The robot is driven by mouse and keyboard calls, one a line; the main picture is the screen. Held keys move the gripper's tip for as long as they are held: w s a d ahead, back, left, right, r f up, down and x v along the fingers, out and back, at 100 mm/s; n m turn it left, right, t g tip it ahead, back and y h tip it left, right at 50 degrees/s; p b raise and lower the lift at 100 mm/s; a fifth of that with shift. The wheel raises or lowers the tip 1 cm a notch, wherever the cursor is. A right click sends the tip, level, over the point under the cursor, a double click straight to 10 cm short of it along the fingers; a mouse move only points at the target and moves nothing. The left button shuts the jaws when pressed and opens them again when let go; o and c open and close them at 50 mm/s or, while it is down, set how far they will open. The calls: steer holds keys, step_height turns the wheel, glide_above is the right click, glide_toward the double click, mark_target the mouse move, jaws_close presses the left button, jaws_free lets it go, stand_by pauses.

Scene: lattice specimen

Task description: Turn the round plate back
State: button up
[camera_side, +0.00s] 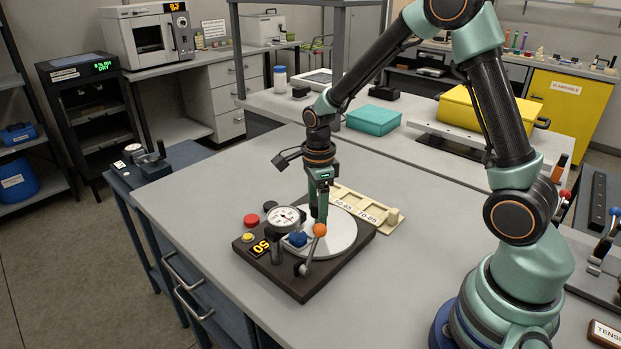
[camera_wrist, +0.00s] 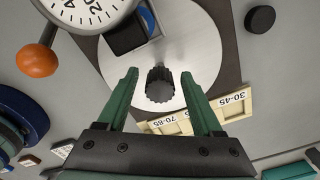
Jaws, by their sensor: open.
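The round silver plate (camera_side: 340,232) lies flat on a dark square base on the bench. My gripper (camera_side: 319,213) points down over the plate. In the wrist view my gripper (camera_wrist: 160,76) is open, with one green finger on each side of the knob. In the side view the gripper hides the knob. A black block with a blue part (camera_wrist: 130,32) sits at the plate's edge.
A dial gauge (camera_side: 283,219) and a lever with an orange ball (camera_side: 320,230) stand close to my gripper. The base (camera_side: 300,285) carries a display reading 50. A cream labelled rack (camera_side: 367,208) lies behind it. The bench's left side is clear.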

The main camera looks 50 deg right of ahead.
jaws_close()
steer(key=m, duration=0.5)
steer(key=shift+m, duration=2.7)
jaws_free()
steer(key=shift+r, duration=0.1)
